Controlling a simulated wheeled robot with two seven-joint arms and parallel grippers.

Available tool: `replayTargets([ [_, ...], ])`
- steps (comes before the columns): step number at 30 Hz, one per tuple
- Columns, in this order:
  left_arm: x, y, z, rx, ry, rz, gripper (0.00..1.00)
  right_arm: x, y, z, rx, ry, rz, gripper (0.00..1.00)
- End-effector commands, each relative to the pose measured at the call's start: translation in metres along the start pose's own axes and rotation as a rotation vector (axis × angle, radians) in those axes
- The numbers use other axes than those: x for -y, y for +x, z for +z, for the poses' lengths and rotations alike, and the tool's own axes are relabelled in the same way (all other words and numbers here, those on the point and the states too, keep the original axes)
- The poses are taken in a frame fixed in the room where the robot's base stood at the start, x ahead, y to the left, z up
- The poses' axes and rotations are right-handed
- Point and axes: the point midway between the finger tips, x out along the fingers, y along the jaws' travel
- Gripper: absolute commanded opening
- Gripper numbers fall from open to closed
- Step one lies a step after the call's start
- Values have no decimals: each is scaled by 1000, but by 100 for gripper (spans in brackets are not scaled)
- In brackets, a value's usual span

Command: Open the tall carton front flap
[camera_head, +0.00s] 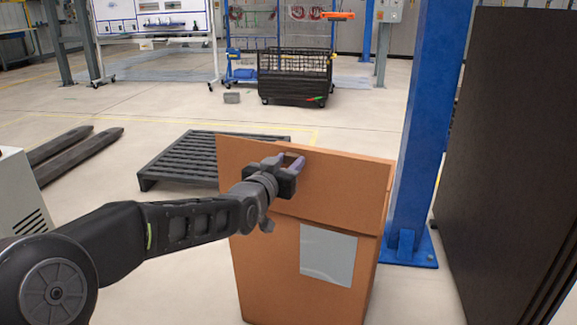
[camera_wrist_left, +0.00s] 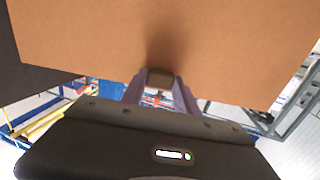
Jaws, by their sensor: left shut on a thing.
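The tall brown carton (camera_head: 262,262) stands on the floor in front of me, with a grey patch (camera_head: 328,256) on its front. Its front flap (camera_head: 340,185) is the wide panel across the upper part, above a crease or edge over the patch. My left gripper (camera_head: 292,162) reaches in from the left and is shut on the flap near its upper edge. In the left wrist view the fingers (camera_wrist_left: 160,88) meet the edge of the brown cardboard (camera_wrist_left: 220,45), which fills the upper picture. The carton's inside is hidden. My right gripper is not in view.
A blue post (camera_head: 425,120) stands close at the carton's right, with a dark tall panel (camera_head: 515,150) beyond it. A dark pallet (camera_head: 190,160) lies behind at left. A black mesh cart (camera_head: 295,76) stands farther back. Floor left of the carton is partly clear.

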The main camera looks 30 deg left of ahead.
Motion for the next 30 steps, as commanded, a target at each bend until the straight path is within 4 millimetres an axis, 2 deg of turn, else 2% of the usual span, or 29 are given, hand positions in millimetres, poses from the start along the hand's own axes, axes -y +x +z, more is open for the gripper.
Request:
replayTargets([
  [1, 0, 0, 14, 29, 0, 1, 0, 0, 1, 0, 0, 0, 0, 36],
  [29, 1, 0, 17, 34, 1, -2, 0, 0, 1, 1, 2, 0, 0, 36],
  [30, 1, 0, 16, 33, 1, -2, 39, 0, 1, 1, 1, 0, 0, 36],
])
